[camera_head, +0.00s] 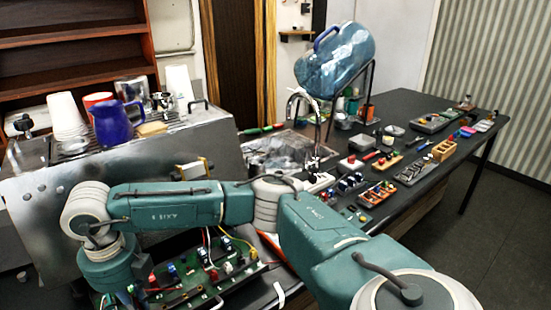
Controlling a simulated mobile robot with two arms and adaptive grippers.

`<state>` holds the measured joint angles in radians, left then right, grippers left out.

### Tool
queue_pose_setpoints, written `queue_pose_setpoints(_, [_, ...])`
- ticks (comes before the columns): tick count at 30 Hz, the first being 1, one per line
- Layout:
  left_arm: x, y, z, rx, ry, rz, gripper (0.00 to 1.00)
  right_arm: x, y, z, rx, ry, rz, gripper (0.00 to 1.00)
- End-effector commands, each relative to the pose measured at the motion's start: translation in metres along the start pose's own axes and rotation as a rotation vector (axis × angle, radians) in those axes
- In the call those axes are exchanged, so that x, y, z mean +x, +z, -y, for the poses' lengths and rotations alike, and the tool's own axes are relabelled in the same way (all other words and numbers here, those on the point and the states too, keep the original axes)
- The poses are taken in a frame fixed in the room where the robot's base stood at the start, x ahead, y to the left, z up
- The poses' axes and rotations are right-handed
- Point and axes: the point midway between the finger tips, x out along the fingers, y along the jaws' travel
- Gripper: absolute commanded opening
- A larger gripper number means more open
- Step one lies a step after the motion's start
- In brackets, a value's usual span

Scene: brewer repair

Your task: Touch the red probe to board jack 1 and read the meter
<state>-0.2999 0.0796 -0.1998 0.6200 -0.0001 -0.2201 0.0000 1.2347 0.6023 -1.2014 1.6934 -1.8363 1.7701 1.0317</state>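A green circuit board (246,268) with coloured jacks and parts lies on the near bench beside the steel machine. A red part (152,279) and a blue part (172,270) stand on it. I cannot tell which is jack 1. My teal arm comes in from the lower right, bends over the bench and its wrist end drops at the board's left end. Its gripper is below the frame or hidden, so any grip is unseen. My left gripper is out of view. I cannot make out the red probe or the meter.
A steel brewer (120,165) stands behind, with a blue pitcher (115,123) and white cups (68,118) on top. A blue water bottle (337,60) rests on a rack. Trays of small parts crowd the dark bench (402,108) at right. Its far back has some free room.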

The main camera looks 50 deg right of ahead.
Motion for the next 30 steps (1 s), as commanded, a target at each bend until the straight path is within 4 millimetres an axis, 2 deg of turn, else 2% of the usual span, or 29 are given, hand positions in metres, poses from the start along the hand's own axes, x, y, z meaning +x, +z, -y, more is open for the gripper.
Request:
queue_pose_setpoints(3, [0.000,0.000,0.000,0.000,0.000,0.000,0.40,0.000,0.000,0.000,0.000,0.000,0.001,0.00])
queue_pose_setpoints(4, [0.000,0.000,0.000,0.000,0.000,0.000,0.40,0.000,0.000,0.000,0.000,0.000,0.001,0.15])
queue_pose_setpoints(7, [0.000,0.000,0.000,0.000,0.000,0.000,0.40,0.000,0.000,0.000,0.000,0.000,0.001,0.33])
queue_pose_setpoints(15, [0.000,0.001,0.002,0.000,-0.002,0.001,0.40,-0.001,0.000,0.000,0.000,0.000,0.000,0.33])
queue_pose_setpoints(19, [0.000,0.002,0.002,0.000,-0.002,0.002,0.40,-0.009,0.001,0.000,0.000,0.001,0.003,0.33])
queue_pose_setpoints(23, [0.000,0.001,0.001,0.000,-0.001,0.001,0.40,-0.030,0.001,0.000,0.000,0.001,0.005,0.33])
queue_pose_setpoints(30, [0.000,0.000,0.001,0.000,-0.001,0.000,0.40,-0.082,0.001,-0.001,-0.001,0.001,0.005,0.33])
